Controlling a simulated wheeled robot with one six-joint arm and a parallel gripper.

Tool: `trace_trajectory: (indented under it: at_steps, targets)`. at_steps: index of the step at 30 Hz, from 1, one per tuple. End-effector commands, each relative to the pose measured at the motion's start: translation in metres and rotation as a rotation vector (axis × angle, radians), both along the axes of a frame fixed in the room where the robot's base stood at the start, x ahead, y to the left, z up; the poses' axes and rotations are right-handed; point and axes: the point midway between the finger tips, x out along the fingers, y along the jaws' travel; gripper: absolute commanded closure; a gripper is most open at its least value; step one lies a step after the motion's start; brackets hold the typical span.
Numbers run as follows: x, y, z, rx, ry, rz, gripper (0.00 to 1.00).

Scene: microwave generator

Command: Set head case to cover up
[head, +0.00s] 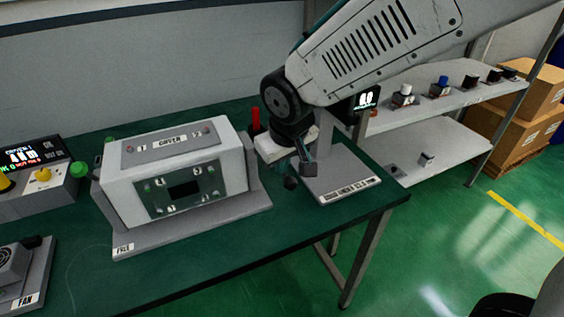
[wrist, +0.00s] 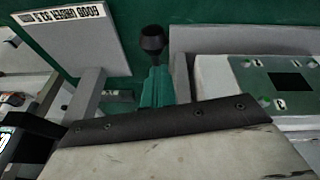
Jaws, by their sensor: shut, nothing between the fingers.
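The head case (head: 180,175) is a white box with a grey strip on top reading what looks like "COVER" and a dark green front panel with a black window. It stands upright on a grey base plate (head: 190,232) on the green table. Its panel side shows at the right of the wrist view (wrist: 255,75). My gripper (head: 305,163) is just right of the case, apart from it. Its teal fingers are together and empty in the wrist view (wrist: 156,88). A small black knob (wrist: 152,40) shows just past the fingertips; whether they touch cannot be told.
A grey stand (head: 340,185) with a label and small display is close right of my gripper. A red upright piece (head: 255,120) is behind. A console (head: 35,180) and a fan unit (head: 15,275) are left. Shelves (head: 440,110) with several knobs are right. The table's front is clear.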

Motion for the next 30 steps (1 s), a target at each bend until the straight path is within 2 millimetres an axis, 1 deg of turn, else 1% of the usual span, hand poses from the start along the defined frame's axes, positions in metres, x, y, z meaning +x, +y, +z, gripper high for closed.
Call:
trace_trajectory:
  at_steps: [1,10,13,17,22,24,30]
  targets:
    - [-0.009,-0.007,-0.018,-0.024,0.037,-0.007,1.0]
    - [-0.009,-0.007,-0.018,-0.024,0.037,-0.006,1.0]
    - [-0.009,-0.006,-0.013,-0.023,0.035,-0.006,1.0]
    - [-0.009,-0.003,0.004,-0.016,0.025,-0.006,1.0]
    - [-0.008,0.003,0.045,0.001,-0.003,-0.007,1.0]
    - [-0.027,-0.003,0.047,-0.001,-0.001,-0.005,1.0]
    - [-0.066,-0.016,0.057,0.001,-0.004,-0.003,1.0]
